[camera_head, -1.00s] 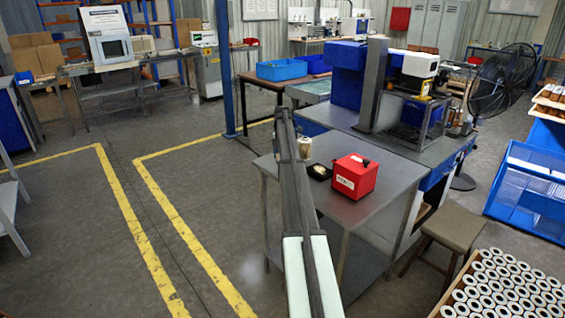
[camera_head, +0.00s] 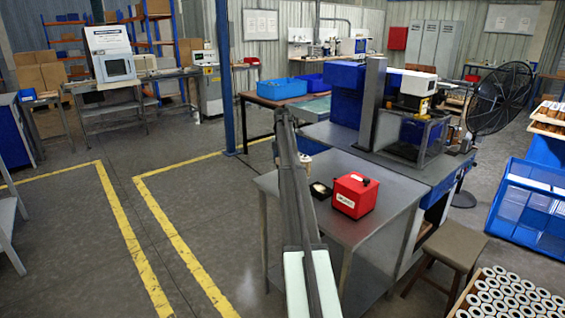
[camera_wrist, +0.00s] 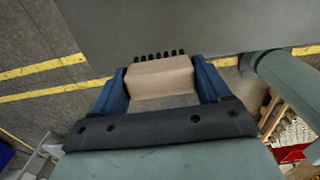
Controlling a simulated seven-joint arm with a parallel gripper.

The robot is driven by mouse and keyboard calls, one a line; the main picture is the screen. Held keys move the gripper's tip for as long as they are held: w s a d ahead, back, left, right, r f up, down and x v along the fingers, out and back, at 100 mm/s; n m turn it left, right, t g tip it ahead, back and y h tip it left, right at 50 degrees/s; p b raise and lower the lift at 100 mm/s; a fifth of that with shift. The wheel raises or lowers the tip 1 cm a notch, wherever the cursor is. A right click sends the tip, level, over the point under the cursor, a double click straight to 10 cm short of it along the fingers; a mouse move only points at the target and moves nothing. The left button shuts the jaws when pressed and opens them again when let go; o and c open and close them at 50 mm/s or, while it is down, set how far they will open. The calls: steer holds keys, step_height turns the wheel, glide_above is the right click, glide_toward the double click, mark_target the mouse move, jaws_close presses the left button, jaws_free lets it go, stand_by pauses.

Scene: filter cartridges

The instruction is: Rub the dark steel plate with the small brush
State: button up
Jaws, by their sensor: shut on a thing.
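In the wrist view my gripper (camera_wrist: 162,88) has its blue fingers closed on both sides of the small brush (camera_wrist: 160,78). The brush has a tan block body, and a row of dark bristle tufts stands along its far edge. A flat grey surface (camera_wrist: 190,25) fills the top of the wrist view, beyond the bristles. I cannot tell whether it is the dark steel plate or the table top, nor whether the bristles touch it. In the head view my arm hides the gripper and the brush, and I cannot pick out the plate for certain.
A grey metal table (camera_head: 350,233) carries a red box (camera_head: 355,195) and a small black tray (camera_head: 320,192) close right of my arm. A machine bench with an upright grey column (camera_head: 373,100) stands behind. A stool (camera_head: 455,245) is at right. Open floor lies left.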

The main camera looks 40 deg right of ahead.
steer(key=s+d, duration=0.6)
steer(key=s, duration=0.3)
steer(key=s+d, duration=0.6)
steer(key=s, duration=0.3)
steer(key=shift+d+f, duration=0.15)
steer(key=shift+f, duration=0.3)
